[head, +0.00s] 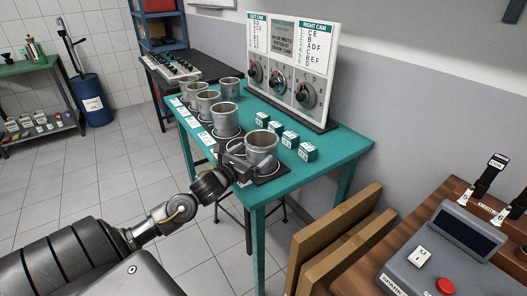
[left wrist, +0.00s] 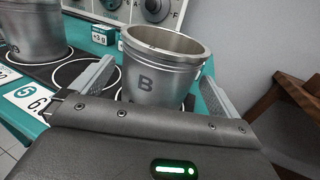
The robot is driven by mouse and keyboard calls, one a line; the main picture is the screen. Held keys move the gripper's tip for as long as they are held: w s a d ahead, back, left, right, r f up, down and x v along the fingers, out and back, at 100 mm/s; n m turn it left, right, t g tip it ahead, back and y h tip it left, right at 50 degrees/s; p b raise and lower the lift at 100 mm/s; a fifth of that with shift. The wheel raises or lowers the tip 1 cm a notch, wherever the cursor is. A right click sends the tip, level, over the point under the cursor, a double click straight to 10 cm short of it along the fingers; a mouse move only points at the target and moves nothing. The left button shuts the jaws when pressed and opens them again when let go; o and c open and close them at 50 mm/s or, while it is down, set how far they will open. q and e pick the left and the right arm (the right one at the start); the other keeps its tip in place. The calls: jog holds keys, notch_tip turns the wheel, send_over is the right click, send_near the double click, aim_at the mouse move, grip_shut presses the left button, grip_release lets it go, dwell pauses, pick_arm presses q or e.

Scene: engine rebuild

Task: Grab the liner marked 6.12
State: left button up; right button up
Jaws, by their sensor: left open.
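Several grey metal cylinder liners stand in a row on the teal table (head: 330,156). The nearest liner (head: 262,148) stands upright at the front end; in the left wrist view this liner (left wrist: 158,72) bears a letter B. My left gripper (head: 243,158) is open at this liner, with one finger on each side of it in the left wrist view. I cannot tell whether the fingers touch it. Another liner (left wrist: 32,30) stands at the left of that view. A card (left wrist: 33,96) there shows a 5 and a partly hidden number starting with 6. No full 6.12 is legible.
Small teal boxes (head: 290,139) sit right of the liners. A board with dials (head: 293,68) stands at the table's back edge. Open floor lies left.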

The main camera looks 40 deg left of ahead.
aim_at(270, 142)
pick_arm(q)
jog(key=shift+w+r, duration=0.1)
jog(key=shift+w, duration=0.1)
jog(key=w, duration=0.1)
jog(key=w+p, duration=0.1)
jog(key=w, duration=0.1)
jog(key=shift+w+f+p, duration=0.25)
jog(key=shift+w+p, duration=0.05)
jog(key=shift+w, duration=0.6)
jog(key=shift+a+f, duration=0.1)
jog(key=c, duration=0.9)
pick_arm(e)
jog(key=shift+s+a+r, duration=0.45)
jog(key=shift+s+r, duration=0.05)
jog(key=shift+r, duration=0.2)
